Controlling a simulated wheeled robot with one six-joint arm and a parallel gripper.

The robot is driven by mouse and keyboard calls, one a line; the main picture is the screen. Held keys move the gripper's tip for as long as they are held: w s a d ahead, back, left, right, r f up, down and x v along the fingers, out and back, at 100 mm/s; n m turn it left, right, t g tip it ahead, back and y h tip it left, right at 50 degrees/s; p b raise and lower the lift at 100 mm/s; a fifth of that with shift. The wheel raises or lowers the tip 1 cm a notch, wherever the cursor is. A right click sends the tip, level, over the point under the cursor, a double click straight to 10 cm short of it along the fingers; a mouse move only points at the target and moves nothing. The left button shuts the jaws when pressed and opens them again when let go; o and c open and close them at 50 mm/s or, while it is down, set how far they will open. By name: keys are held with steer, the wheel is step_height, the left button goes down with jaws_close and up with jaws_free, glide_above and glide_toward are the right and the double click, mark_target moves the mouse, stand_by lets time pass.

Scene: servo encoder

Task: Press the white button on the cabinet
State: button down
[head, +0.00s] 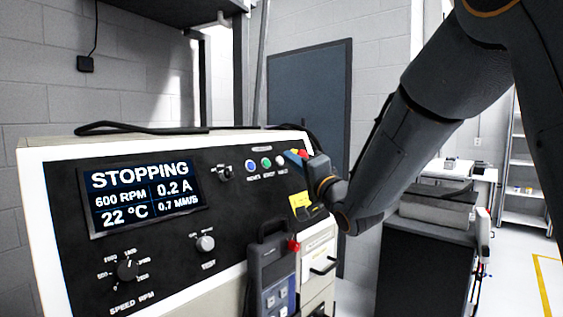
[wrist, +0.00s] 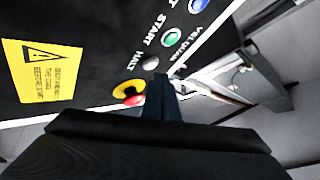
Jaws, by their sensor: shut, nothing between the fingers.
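The white button (wrist: 150,63), labelled HALT, is at the end of a row on the cabinet's black panel (head: 60,190). In the head view the white button (head: 280,161) shows just left of my gripper (head: 291,157). In the wrist view my gripper (wrist: 158,80) is shut and empty, with its tip beside the button and partly over its lower edge. I cannot tell whether they touch. The screen (head: 143,191) reads STOPPING, 600 RPM, 0.2 A, 22 °C and 0.7 MM/S.
A green button (wrist: 172,38) and a blue button (wrist: 198,5) continue the row. A red emergency knob on a yellow ring (wrist: 126,88) sits close beside my fingers. A yellow warning label (wrist: 42,72) is on the panel. A handheld pendant (head: 272,275) hangs in front of the cabinet.

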steer(key=s+d, duration=0.1)
steer(key=s+d+r+p, duration=0.2)
steer(key=d, duration=0.1)
steer(key=shift+s+d+r, duration=0.1)
steer(key=shift+r, duration=0.15)
stand_by(0.6)
steer(key=s+d+f+n+g+h, duration=0.1)
steer(key=d+f+g+h, duration=0.2)
steer(key=f, duration=0.4)
steer(key=s+d+f+g+h, duration=0.1)
steer(key=s+d+f+h, duration=0.1)
steer(key=d+f+h, duration=0.4)
steer(key=s+d+f+n+g+h, duration=0.1)
steer(key=d+f+g, duration=0.15)
steer(key=f, duration=0.55)
steer(key=s+d+f+n+g, duration=0.1)
steer(key=s+d+f+g, duration=0.1)
steer(key=s+f, duration=0.3)
steer(key=s+d+f+n+g+h, duration=0.1)
steer(key=s+f+g, duration=0.3)
steer(key=s, duration=0.8)
steer(key=s+d+f+n+g+h, duration=0.1)
steer(key=s+d+f+n+g, duration=0.1)
steer(key=s+f, duration=0.4)
steer(key=s+d+g, duration=0.1)
steer(key=s+g, duration=0.1)
steer(key=s, duration=0.1)
steer(key=shift+s+n, duration=0.2)
steer(key=shift+n, duration=0.2)
steer(key=shift+d, duration=0.1)
